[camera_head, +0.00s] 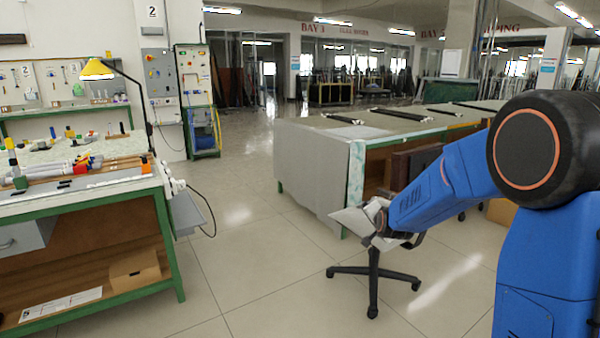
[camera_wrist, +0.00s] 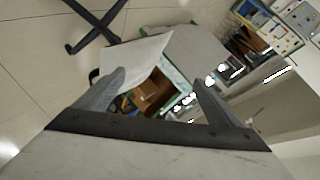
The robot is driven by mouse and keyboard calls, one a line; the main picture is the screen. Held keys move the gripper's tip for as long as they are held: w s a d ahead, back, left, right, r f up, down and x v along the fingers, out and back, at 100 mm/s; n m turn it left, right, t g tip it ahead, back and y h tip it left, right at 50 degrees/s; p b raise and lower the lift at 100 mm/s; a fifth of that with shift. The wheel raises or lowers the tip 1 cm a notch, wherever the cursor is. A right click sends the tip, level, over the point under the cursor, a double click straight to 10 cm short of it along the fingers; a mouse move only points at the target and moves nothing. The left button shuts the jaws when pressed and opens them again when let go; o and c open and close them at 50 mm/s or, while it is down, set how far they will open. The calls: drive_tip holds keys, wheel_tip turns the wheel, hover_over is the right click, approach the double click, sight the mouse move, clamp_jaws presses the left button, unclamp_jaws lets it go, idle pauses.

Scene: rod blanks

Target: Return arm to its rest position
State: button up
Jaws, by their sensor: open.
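My blue arm reaches in from the right edge in the head view, with a dark round joint at its top. My gripper (camera_head: 378,222) is at the arm's left end, in front of the long grey table and above the base of a swivel chair. In the wrist view my gripper (camera_wrist: 160,85) shows two grey fingers set wide apart on a dark bar. It is open, and I see nothing held between the fingers. A pale flat piece just beyond the fingers may be part of the chair; I cannot tell.
A workbench (camera_head: 90,190) with a yellow lamp (camera_head: 97,69) and several rods and tools stands at the left. The long grey table (camera_head: 310,165) fills the middle right. A swivel chair (camera_head: 373,275) stands below my gripper. The tiled floor (camera_head: 240,260) between bench and table is clear.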

drive_tip(key=s+d+r+n+g, duration=0.2)
drive_tip(key=s+n, duration=0.3)
drive_tip(key=s, duration=2.1)
drive_tip(key=s+d+r+n+g, duration=0.1)
drive_tip(key=s+n+g, duration=0.4)
drive_tip(key=s, duration=2.2)
drive_tip(key=shift+d+r+n, duration=0.4)
drive_tip(key=shift+r+n, duration=0.1)
drive_tip(key=shift+r, duration=0.15)
